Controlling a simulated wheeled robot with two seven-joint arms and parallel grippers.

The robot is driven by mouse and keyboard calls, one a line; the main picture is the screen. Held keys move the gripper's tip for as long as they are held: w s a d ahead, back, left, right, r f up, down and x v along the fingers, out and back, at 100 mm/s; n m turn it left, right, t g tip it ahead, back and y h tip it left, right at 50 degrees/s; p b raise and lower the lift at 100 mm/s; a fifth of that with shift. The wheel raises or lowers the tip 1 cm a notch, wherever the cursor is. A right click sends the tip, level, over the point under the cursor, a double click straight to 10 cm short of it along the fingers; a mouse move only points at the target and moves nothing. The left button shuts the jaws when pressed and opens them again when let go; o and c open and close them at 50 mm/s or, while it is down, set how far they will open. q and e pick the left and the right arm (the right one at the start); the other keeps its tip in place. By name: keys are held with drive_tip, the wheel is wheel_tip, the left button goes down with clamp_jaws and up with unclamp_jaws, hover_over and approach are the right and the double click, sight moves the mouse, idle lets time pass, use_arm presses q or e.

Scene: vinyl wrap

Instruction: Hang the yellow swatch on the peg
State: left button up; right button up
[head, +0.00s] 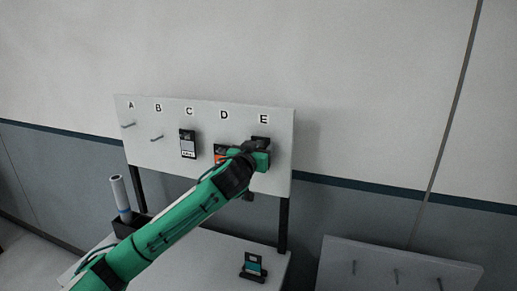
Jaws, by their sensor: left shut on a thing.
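My left gripper (258,150) is up against the white board, just below label E. It is shut on a card whose black top edge (261,140) shows above the fingers. No yellow shows anywhere. My right gripper is not in view.
The board (170,115) has bare pegs at A (128,125) and B (157,138). A grey swatch (188,145) hangs at C and a partly covered orange swatch (219,154) at D. A second pegged panel (400,263) is lower right.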

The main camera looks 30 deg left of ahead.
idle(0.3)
use_arm(q)
drive_tip(key=shift+s, duration=0.15)
drive_tip(key=shift+s+d, duration=0.1)
drive_tip(key=shift+s, duration=0.35)
drive_tip(key=v, duration=0.4)
drive_tip(key=shift+s+d+r+b, duration=0.1)
drive_tip(key=shift+s+b, duration=0.2)
drive_tip(key=shift+s, duration=0.05)
idle(0.9)
